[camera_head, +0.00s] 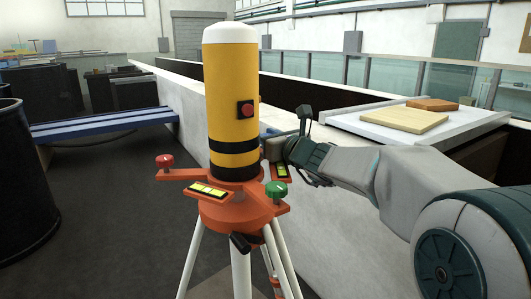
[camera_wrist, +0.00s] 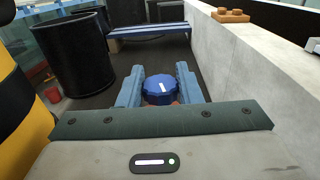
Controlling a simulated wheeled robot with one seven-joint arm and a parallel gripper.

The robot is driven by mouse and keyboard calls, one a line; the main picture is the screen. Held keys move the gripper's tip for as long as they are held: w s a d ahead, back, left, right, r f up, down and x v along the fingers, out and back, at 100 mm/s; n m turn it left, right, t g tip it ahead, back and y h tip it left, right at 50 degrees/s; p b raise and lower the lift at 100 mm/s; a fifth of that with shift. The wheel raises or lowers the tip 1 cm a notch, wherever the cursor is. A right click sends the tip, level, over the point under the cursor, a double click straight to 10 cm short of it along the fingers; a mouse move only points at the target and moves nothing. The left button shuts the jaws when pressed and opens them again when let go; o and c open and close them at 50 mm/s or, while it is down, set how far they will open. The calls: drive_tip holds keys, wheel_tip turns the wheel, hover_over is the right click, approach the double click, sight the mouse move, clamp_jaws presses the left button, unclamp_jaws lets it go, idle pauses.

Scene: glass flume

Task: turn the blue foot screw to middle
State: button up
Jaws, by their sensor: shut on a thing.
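The blue foot screw (camera_wrist: 158,92) shows in the wrist view as a ribbed knob with a short white mark on top. My gripper (camera_wrist: 158,88) is shut on it, one finger at each side. In the head view, a yellow instrument (camera_head: 230,100) with black bands stands on an orange base (camera_head: 236,214) on white tripod legs. A red foot screw (camera_head: 165,161) is at the base's left and a green one (camera_head: 276,189) at its right front. My gripper (camera_head: 272,143) reaches behind the instrument there, its fingertips and the blue screw mostly hidden.
Yellow vials (camera_head: 207,190) sit on the base. A concrete wall (camera_head: 190,113) runs behind the tripod, with a white slab (camera_head: 390,122) on it at the right. A blue bench (camera_head: 104,123) and black tank (camera_head: 22,185) stand left. The floor between is clear.

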drive_tip(key=shift+a+f+m+t+h+b, duration=0.15)
drive_tip(key=shift+m+t+h+b, duration=0.2)
drive_tip(key=shift+b, duration=0.4)
drive_tip(key=shift+d+f+m+t+h+b, duration=0.2)
drive_tip(key=shift+h+b, duration=0.25)
drive_tip(key=shift+b, duration=0.3)
drive_tip(key=shift+r+m+h+b, duration=0.25)
drive_tip(key=shift+h+b, duration=0.05)
drive_tip(key=shift+b, duration=0.05)
drive_tip(key=o, duration=1)
drive_tip(key=shift+c, duration=0.2)
drive_tip(key=shift+s+r, duration=0.1)
drive_tip(key=v, duration=1.3)
drive_tip(key=shift+s, duration=0.3)
drive_tip(key=shift+d, duration=0.1)
